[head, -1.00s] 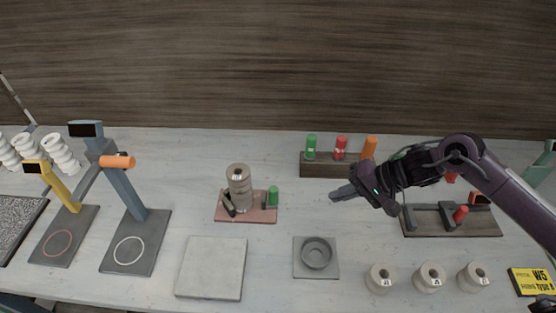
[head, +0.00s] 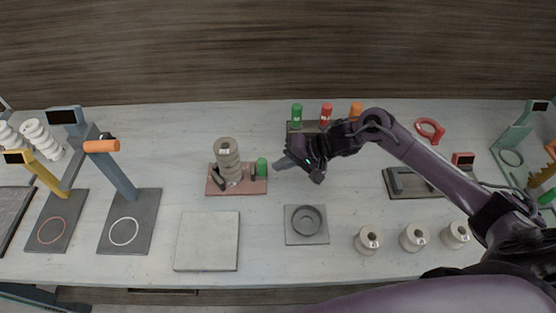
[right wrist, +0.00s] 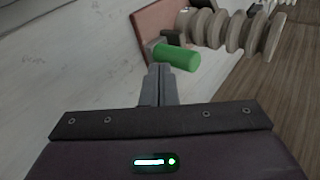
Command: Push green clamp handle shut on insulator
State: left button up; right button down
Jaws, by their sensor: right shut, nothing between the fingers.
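The green clamp handle (head: 262,166) stands at the right end of a reddish base plate (head: 222,190). The ribbed beige-grey insulator (head: 228,160) stands upright on that plate, left of the handle, with dark clamp parts beside its foot. My right gripper (head: 279,164) is shut and empty, with its tips just right of the green handle. In the right wrist view the shut fingertips (right wrist: 161,68) point at the green handle (right wrist: 177,57), very close to it; I cannot tell whether they touch. The insulator (right wrist: 232,32) shows beyond the handle. My left gripper is not in view.
A rack with green, red and orange handles (head: 327,112) stands behind my right arm. A round dish on a grey plate (head: 306,222) and several beige spools (head: 414,238) lie in front. A pale slab (head: 207,240) lies front left. Blue and yellow stands (head: 115,165) are at left.

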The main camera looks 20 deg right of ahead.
aim_at(264, 164)
jog(key=shift+w+a, duration=0.2)
jog(key=shift+a, duration=0.3)
jog(key=shift+w+a+r+p, duration=0.15)
jog(key=shift+a+p, duration=0.15)
jog(key=shift+a, duration=0.05)
jog(key=a, duration=0.1)
jog(key=a+p, duration=0.1)
jog(key=a, duration=0.1)
jog(key=shift+w+a, duration=0.1)
jog(key=shift+w, duration=0.25)
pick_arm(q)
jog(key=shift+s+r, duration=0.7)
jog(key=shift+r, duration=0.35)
